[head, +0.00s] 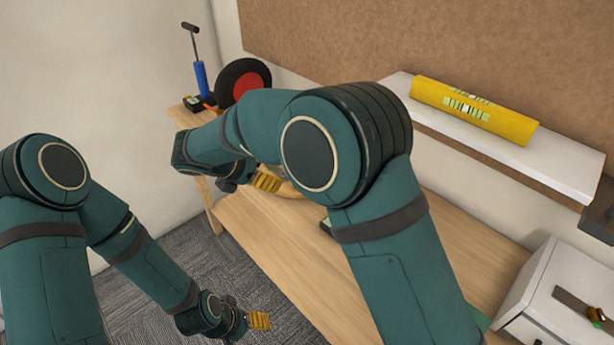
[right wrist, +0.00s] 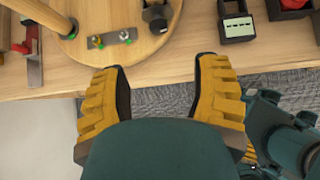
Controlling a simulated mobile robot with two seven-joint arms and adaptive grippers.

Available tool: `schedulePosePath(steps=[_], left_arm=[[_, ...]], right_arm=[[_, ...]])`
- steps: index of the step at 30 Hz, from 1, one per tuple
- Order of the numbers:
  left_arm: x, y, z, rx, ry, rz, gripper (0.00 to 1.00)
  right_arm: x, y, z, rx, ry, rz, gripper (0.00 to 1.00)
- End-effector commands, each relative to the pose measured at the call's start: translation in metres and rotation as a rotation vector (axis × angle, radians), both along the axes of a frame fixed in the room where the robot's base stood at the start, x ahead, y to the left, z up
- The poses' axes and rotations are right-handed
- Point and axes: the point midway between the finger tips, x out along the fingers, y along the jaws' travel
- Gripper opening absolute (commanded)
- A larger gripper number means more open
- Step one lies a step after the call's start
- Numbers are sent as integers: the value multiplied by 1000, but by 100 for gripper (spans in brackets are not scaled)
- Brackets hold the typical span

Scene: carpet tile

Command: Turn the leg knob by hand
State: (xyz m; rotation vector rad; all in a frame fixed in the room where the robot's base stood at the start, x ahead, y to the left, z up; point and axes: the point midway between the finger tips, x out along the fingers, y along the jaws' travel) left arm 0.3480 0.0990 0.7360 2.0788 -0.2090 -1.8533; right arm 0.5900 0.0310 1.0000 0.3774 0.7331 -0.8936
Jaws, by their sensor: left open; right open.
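In the right wrist view a round wooden piece (right wrist: 125,50) lies on the bench, with a wooden leg (right wrist: 35,10) at its upper left. A metal plate with green-marked bolts (right wrist: 110,38) is on it. A dark knob-like part (right wrist: 157,14) is near its top; I cannot tell if it is the leg knob. My right gripper (right wrist: 160,75) is open and empty, just in front of the round piece, over the bench edge. It also shows in the head view (head: 266,180), partly hidden by my arm. My left gripper (head: 259,321) is open and low over the carpet, away from the bench.
The wooden bench (head: 265,235) runs along the wall. A blue pump (head: 201,78) and a red-hubbed wheel (head: 243,84) stand at its far end. A white cabinet (head: 560,295) is at right. Dark boxes (right wrist: 236,26) sit nearby.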

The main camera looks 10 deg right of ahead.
Motion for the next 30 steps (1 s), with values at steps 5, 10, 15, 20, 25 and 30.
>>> schedulePosePath(steps=[5, 10, 15, 20, 25, 30], left_arm=[[0, 0, -2, 0, 0, 0, 63], [1, 0, -8, 0, -3, 1, 63], [3, 1, -15, 2, -6, 1, 63], [4, 1, -22, 2, -9, 3, 63], [5, 1, -27, 3, -12, 2, 63], [6, 1, -29, 3, -14, 3, 63]], right_arm=[[3, -3, -2, -11, -3, 4, 62], [13, -17, -20, -11, -2, 3, 62], [27, -36, -45, -10, -1, 2, 62], [40, -54, -67, -9, -3, 1, 62], [50, -68, -84, -8, -2, 3, 62], [56, -76, -93, -9, -4, 4, 62]])
